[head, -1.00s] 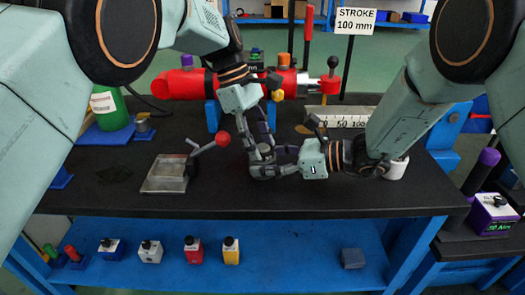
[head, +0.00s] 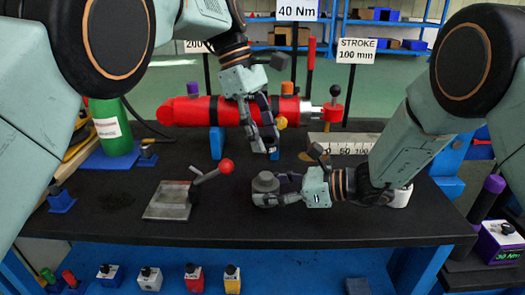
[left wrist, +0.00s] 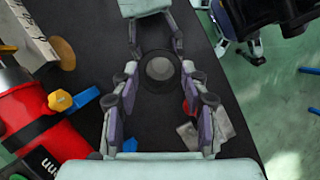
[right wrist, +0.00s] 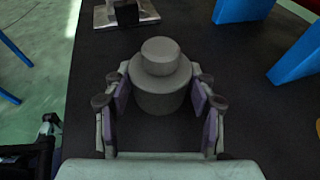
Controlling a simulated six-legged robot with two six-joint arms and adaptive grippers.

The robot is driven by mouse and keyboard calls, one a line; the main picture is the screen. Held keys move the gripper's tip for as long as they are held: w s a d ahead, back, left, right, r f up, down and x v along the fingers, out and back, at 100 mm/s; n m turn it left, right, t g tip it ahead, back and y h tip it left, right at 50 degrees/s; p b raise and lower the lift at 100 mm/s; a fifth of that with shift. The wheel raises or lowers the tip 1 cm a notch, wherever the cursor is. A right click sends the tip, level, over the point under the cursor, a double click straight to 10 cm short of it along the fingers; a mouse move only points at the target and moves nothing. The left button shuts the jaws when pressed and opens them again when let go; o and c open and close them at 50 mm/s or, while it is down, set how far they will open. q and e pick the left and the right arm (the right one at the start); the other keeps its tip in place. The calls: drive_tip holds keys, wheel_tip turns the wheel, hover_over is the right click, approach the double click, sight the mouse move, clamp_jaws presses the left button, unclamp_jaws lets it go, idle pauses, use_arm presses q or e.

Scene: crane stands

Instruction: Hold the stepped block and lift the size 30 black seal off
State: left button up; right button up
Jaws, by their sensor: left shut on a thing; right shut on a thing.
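The grey stepped block (head: 265,183) stands upright on the black bench top. My right gripper (right wrist: 160,98) is shut on its wide lower part, one finger on each side. The narrow top step is bare in the right wrist view, with no ring on the block. My left gripper (head: 266,150) is above and behind the block, fingers pointing down. In the left wrist view, a dark ring, the black seal (left wrist: 160,89), sits between its fingertips, with the block's grey top seen through it. The seal is hard to make out in the head view.
A red cylinder (head: 225,112) on blue supports lies behind. A metal plate fixture (head: 168,200) with a red-knobbed lever (head: 226,166) is left of the block. A scale block (head: 345,146) stands behind my right arm. The bench front is clear.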

drive_tip(key=o, duration=1.2)
drive_tip(key=shift+c, duration=0.2)
use_arm(q)
drive_tip(key=shift+r, duration=0.55)
use_arm(e)
drive_tip(key=v, duration=1.2)
drive_tip(key=shift+a, duration=0.1)
